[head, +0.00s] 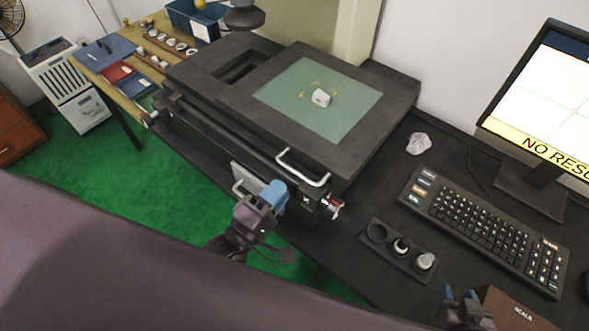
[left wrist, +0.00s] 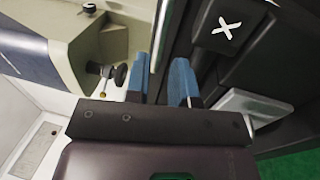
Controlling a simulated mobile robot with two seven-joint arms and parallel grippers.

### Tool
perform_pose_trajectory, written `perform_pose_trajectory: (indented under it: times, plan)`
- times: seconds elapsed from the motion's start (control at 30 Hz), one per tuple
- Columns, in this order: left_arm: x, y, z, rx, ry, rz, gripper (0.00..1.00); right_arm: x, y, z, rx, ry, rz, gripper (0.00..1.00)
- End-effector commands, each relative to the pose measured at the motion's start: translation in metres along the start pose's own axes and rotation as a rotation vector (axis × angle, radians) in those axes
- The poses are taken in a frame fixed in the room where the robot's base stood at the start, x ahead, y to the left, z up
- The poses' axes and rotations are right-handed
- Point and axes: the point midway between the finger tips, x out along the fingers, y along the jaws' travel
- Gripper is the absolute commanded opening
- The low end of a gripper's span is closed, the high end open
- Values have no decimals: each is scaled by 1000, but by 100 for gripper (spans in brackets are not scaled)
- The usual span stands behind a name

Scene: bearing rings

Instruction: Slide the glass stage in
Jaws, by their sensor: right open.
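The glass stage is a dark frame around a pale green glass plate (head: 285,122), on top of the machine's base. A small white ring-shaped part (head: 321,98) lies on the glass within yellow corner marks. A pale bar handle (head: 303,170) sits on the stage's front edge. My left gripper (head: 272,194) is below and left of that handle, apart from it. In the left wrist view, its two blue fingers (left wrist: 166,85) stand apart with nothing visible between them. My right gripper (head: 462,296) is open at the bottom right, beside the brown scale box.
A keyboard (head: 482,225), a monitor (head: 540,105) and a dark holder with several rings (head: 398,250) occupy the right desk. A crumpled pale cloth (head: 418,144) lies near the stage. A dark block marked X (left wrist: 222,28) is close to my left fingers. A wooden bench (head: 125,90) stands far left.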

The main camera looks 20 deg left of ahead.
Motion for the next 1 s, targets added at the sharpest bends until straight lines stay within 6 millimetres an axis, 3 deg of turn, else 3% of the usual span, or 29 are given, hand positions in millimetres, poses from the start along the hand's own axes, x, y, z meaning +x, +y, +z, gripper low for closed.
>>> perform_pose_trajectory:
  times: [0.1,0.3,0.77,0.93,1.0]
  plan:
    - [22,2,0,0,1,3,23,-1,0,-3,0,2,0,43]
    - [48,1,0,2,1,1,23,-3,1,-2,0,-3,1,43]
    - [60,0,0,1,1,-2,23,-8,2,6,2,-20,4,43]
    - [60,0,0,1,1,-2,1,-7,2,3,2,-15,3,43]
    - [60,0,0,1,1,-2,0,-6,1,1,1,-11,3,43]
